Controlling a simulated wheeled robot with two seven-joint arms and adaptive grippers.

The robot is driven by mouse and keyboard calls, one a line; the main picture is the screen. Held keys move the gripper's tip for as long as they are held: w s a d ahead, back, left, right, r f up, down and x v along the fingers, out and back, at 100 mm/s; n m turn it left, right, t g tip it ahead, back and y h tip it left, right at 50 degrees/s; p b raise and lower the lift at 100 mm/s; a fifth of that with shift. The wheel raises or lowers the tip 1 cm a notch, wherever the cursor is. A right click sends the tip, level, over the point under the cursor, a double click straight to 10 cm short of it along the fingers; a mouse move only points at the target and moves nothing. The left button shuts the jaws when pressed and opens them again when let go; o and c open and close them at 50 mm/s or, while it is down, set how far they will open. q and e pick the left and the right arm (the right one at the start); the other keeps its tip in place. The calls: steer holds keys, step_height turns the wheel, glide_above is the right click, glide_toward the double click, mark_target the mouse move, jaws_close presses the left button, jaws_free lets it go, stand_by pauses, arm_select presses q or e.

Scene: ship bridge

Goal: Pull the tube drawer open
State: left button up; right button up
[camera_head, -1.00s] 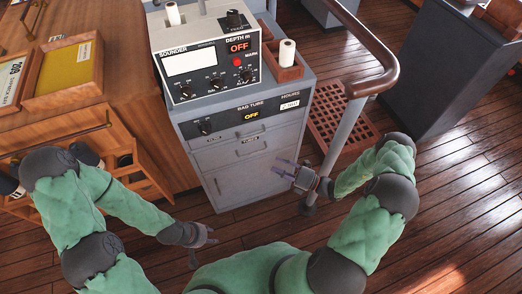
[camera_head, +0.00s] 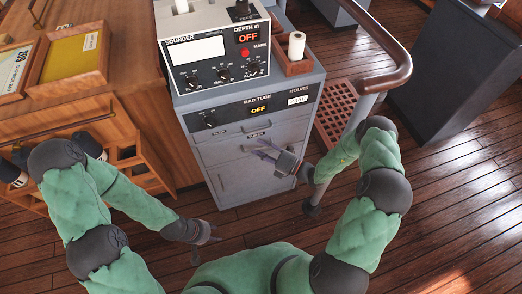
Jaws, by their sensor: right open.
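The grey cabinet (camera_head: 238,185) stands in the middle with its drawers shut. Its narrow upper drawer (camera_head: 233,129) has a handle. A small label (camera_head: 257,134) sits just below it, too small to read surely; which drawer is the tube drawer I cannot tell for sure. A wider drawer front (camera_head: 228,149) lies below. My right gripper (camera_head: 262,149) is open and empty in front of the right half of that lower front; contact cannot be told. My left gripper (camera_head: 206,249) is low in front of the cabinet, fingers apart and empty.
The sounder console (camera_head: 210,75) and a wooden box with a white roll (camera_head: 296,46) sit on the cabinet. A handrail (camera_head: 390,78) on a grey post stands close to my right arm.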

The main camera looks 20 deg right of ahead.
jaws_close()
steer(key=shift+s, duration=0.1)
